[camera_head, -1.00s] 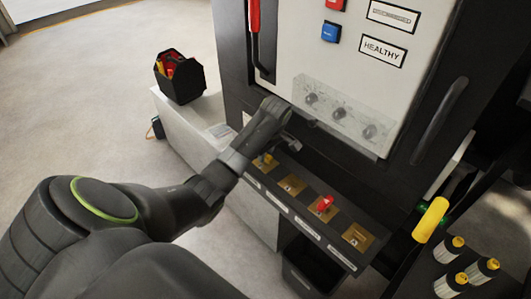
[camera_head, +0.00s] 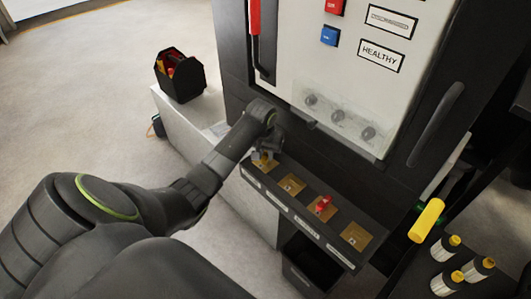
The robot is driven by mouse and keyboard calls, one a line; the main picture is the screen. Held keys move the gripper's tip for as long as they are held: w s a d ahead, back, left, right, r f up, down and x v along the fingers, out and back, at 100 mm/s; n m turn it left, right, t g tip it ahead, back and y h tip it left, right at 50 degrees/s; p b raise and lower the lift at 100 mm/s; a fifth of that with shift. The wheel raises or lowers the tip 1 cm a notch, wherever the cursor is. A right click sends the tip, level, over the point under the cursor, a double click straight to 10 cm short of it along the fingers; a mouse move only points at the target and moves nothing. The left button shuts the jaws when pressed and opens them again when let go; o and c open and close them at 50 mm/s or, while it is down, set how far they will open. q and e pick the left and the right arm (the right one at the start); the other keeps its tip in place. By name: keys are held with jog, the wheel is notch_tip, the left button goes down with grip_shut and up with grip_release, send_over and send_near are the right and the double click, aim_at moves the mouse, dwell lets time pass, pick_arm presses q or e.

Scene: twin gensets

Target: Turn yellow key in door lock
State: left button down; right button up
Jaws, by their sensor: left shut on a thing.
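My left gripper (camera_head: 265,156) reaches down onto the leftmost brass lock plate (camera_head: 267,169) of the dark sloping lock panel. It is shut on the yellow key, which the fingers mostly hide, so I cannot tell how far it is turned. A red key (camera_head: 323,203) stands in the third lock plate. The second plate (camera_head: 292,185) and the rightmost plate (camera_head: 356,236) hold no visible key. My right gripper is not in view.
The grey cabinet face (camera_head: 310,60) with red and blue buttons and a clear cover over several knobs (camera_head: 339,115) rises behind the panel. A black toolbox (camera_head: 180,78) sits on the white ledge. A yellow handle (camera_head: 427,221) and several yellow-topped cylinders (camera_head: 446,247) are at right.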

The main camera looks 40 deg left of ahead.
aim_at(266, 154)
pick_arm(q)
jog(key=m+h, duration=0.1)
jog(key=m, duration=0.5)
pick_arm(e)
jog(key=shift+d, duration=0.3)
pick_arm(q)
jog(key=c, duration=1.2)
grip_release()
jog(key=shift+d, duration=0.1)
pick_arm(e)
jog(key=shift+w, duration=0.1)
pick_arm(q)
jog(key=shift+r, duration=3.8)
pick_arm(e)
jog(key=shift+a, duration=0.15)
pick_arm(q)
jog(key=shift+f, duration=0.1)
